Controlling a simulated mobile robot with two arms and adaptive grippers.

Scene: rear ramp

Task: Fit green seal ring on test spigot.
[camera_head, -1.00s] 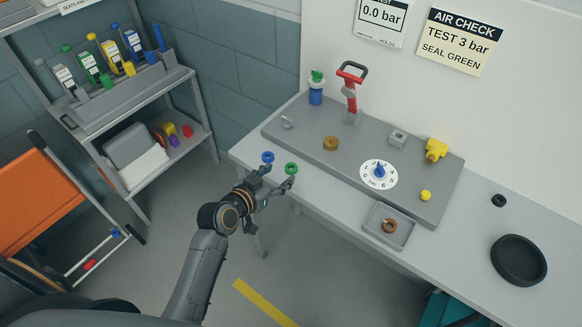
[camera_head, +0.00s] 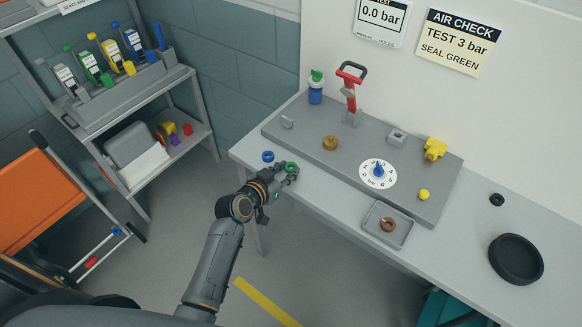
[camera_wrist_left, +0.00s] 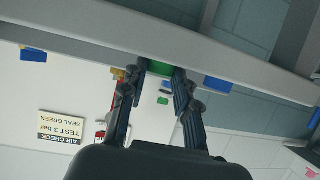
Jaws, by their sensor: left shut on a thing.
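The green seal ring (camera_head: 291,167) is at the left front edge of the bench, between the fingertips of my left gripper (camera_head: 286,171). The gripper is shut on it, and the fingers partly hide it. In the left wrist view the green ring (camera_wrist_left: 160,68) shows between the two fingertips. A short brass fitting (camera_head: 330,143), which looks like the test spigot, stands upright on the grey plate behind and to the right of the ring. Nothing green is on it. My right gripper is not in view.
A blue ring (camera_head: 267,156) sits just left of the gripper. The grey plate (camera_head: 290,140) carries a red-handled lever (camera_head: 350,88), a dial (camera_head: 378,172) and yellow fittings (camera_head: 434,149). A small tray (camera_head: 375,230) holds a copper-coloured ring. A black dish (camera_head: 516,258) stands at right.

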